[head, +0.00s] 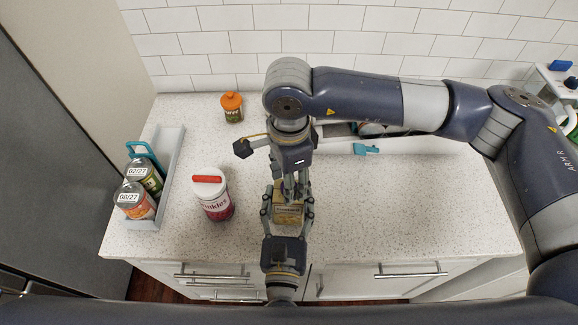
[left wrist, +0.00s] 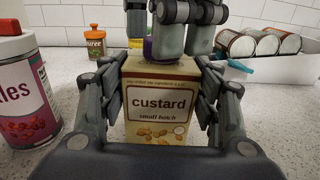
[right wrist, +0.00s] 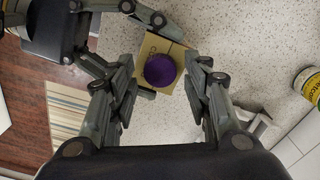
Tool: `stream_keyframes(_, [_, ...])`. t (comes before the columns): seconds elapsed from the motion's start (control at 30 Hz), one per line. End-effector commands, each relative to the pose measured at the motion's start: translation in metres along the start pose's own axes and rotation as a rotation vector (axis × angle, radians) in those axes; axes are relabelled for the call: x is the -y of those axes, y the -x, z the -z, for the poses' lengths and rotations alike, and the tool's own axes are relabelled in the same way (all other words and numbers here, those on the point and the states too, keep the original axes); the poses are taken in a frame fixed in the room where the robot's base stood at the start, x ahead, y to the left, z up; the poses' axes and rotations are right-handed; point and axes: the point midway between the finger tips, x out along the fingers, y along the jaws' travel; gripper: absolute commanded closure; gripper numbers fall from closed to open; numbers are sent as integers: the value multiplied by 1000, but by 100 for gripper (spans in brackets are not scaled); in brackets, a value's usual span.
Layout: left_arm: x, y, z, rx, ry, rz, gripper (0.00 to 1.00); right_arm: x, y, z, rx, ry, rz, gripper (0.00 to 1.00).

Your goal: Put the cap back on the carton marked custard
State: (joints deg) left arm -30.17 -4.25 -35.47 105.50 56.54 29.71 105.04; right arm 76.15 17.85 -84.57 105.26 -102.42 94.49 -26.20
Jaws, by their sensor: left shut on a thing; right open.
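The custard carton (head: 288,214) is a tan box standing upright on the counter; its label faces the left wrist view (left wrist: 158,115). My left gripper (left wrist: 157,98) is shut on its sides, low over the counter. The purple cap (right wrist: 160,71) shows as a round disc at the carton's top in the right wrist view, and a sliver shows in the left wrist view (left wrist: 148,48). It appears to sit on the top; whether it is fully seated I cannot tell. My right gripper (right wrist: 163,75) is open, pointing down, its fingers either side of the cap.
A grey tray (head: 172,160) holds dated containers at the left. Cans (left wrist: 240,43) lie behind, near a teal item (head: 365,149). The front-right counter is clear.

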Motion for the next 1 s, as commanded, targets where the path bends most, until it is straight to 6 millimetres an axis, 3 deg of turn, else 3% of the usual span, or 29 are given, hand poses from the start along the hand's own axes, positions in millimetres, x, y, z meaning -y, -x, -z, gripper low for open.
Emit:
stream_keyframes(0.4, [0, 0, 1, -2, 0, 1, 100, 0, -9, 0, 0, 0, 1, 55])
stream_keyframes(0.47, [0, 0, 1, -2, 0, 1, 100, 0, -9, 0, 0, 0, 1, 66])
stream_keyframes(0.6, [0, 0, 1, -2, 0, 1, 100, 0, -9, 0, 0, 0, 1, 98])
stream_keyframes(0.9, [0, 0, 1, -2, 0, 1, 100, 0, -9, 0, 0, 0, 1, 100])
stream_keyframes(0.93, [0, 0, 1, -2, 0, 1, 100, 0, -9, 0, 0, 0, 1, 66])
stream_keyframes(1.0, [0, 0, 1, -2, 0, 1, 100, 0, -9, 0, 0, 0, 1, 50])
